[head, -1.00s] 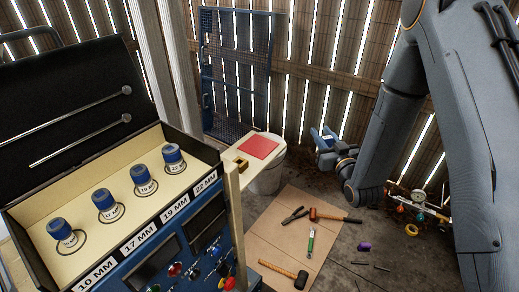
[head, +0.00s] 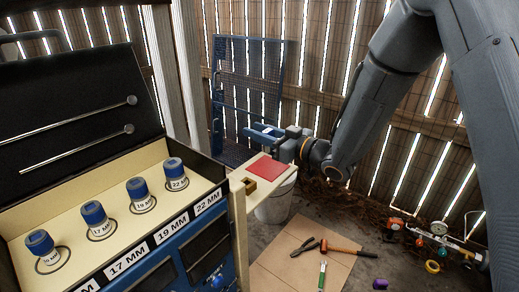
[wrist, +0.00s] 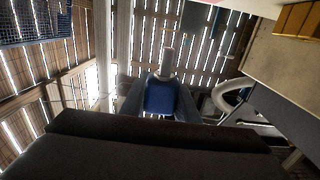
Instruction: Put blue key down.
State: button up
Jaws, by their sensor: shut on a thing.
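My gripper (head: 262,134) is left of the arm's wrist joint, up near the red pad (head: 268,168) and above the level of the cream side shelf (head: 235,180). In the wrist view my gripper (wrist: 160,100) is shut on the blue key (wrist: 161,97), with its blue head between the fingers and a pale grey shaft pointing away. In the head view the blue key is too small to make out clearly from the gripper. The red pad lies flat on the shelf and looks empty.
An open case (head: 70,210) holds several blue-capped sockets (head: 138,190) in labelled places, left of the shelf. A yellow-brown block (head: 250,185) sits at the shelf's near edge. A bucket (head: 275,205) stands below. Tools lie on a floor board (head: 300,265).

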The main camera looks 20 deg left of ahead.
aim_at(266, 149)
jog(key=shift+f, duration=2.45)
jog(key=shift+f, duration=0.1)
jog(key=o, duration=1.1)
jog(key=shift+c, duration=0.2)
jog(key=shift+d, duration=0.25)
jog(key=b+v, duration=0.1)
jog(key=v, duration=1)
jog(key=shift+s+d, duration=0.2)
jog(key=shift+d, duration=0.05)
